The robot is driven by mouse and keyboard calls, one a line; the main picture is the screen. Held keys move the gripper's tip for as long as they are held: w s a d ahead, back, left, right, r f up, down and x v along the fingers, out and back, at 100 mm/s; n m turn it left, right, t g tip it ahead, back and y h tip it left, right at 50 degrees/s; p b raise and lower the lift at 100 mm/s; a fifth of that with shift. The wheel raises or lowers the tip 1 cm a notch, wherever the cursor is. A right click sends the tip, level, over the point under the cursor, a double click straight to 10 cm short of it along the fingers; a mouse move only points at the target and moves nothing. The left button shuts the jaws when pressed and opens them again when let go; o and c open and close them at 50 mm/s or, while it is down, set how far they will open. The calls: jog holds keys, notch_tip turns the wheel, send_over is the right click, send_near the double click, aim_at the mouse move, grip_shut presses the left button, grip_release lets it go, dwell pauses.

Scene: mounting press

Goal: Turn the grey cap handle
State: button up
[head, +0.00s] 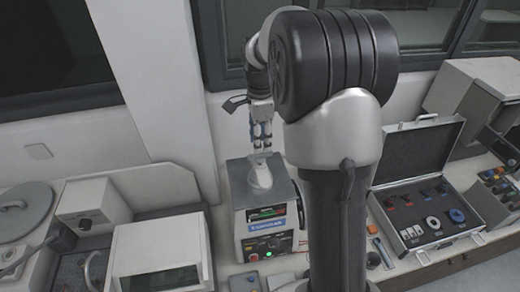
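The mounting press (265,218) is a small grey box with a dark front panel, a blue label and a lit green button. A pale grey cap (260,178) stands on its top, with its handle at the upper end. My gripper (262,148) points down directly above the cap, its fingertips at or just over the handle. Two fingers show with a narrow gap between them. At this size I cannot tell whether they touch the handle or are closed on it.
An open case (425,205) with tools stands right of my arm. White machines (158,255) fill the bench on the left. A wall with windows (420,22) is behind the press. My arm hides the bench just right of the press.

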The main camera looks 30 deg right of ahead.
aim_at(260, 159)
jog(key=shift+f, duration=2.25)
grip_shut()
